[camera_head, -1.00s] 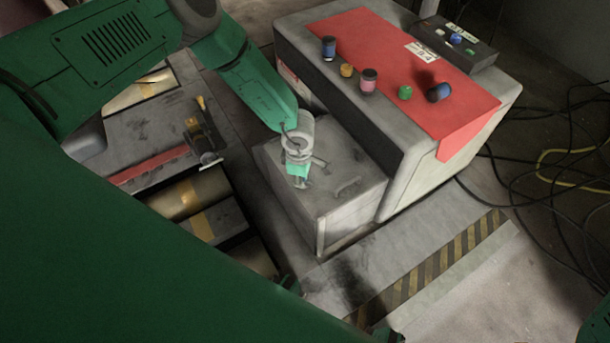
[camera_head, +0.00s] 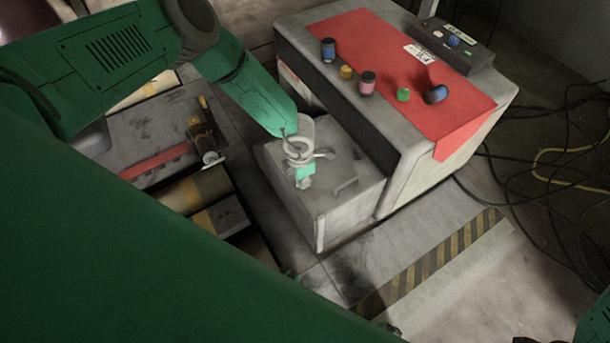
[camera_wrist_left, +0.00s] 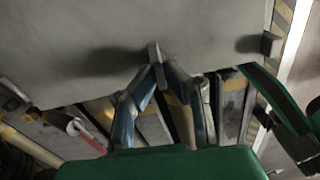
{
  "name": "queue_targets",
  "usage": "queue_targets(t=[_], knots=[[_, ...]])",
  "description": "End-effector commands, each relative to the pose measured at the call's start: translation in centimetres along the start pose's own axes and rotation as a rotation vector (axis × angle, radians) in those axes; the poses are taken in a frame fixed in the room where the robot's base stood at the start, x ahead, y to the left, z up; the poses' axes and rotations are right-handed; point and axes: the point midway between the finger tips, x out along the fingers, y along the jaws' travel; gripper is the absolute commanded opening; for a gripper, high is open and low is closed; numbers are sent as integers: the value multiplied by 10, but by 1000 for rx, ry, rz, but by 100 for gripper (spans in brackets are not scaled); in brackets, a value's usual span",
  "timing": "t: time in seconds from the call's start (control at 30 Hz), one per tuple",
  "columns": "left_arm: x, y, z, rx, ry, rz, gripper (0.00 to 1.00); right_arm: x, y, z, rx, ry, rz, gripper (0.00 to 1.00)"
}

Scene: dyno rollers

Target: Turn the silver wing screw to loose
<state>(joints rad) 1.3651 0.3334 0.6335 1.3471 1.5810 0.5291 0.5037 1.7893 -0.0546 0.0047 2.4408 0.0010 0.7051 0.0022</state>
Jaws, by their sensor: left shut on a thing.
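The silver wing screw (camera_wrist_left: 155,53) shows in the left wrist view as a small grey upright piece at the edge of a grey surface. My left gripper (camera_wrist_left: 155,72) has its two blue-grey fingers drawn together at the tips on it. In the head view my left gripper (camera_head: 304,176) points down over the top of the low grey box (camera_head: 340,220), with a teal part near its tips. The gripper mostly hides the screw there, and I cannot tell the screw's turn angle. My right gripper does not clearly show.
A larger grey cabinet (camera_head: 435,185) with a red panel (camera_head: 385,50) and several coloured knobs stands right behind the box. A small handle (camera_head: 345,187) is on the box top. Rollers (camera_head: 180,195) lie to the left. Cables (camera_head: 560,170) lie on the right floor.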

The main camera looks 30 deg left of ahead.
Motion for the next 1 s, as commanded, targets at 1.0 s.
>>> queue_targets(t=[1.0], knots=[[-2,0,2,-34,-8,-4,28,-7,-14,1,-3,2,29,40]])
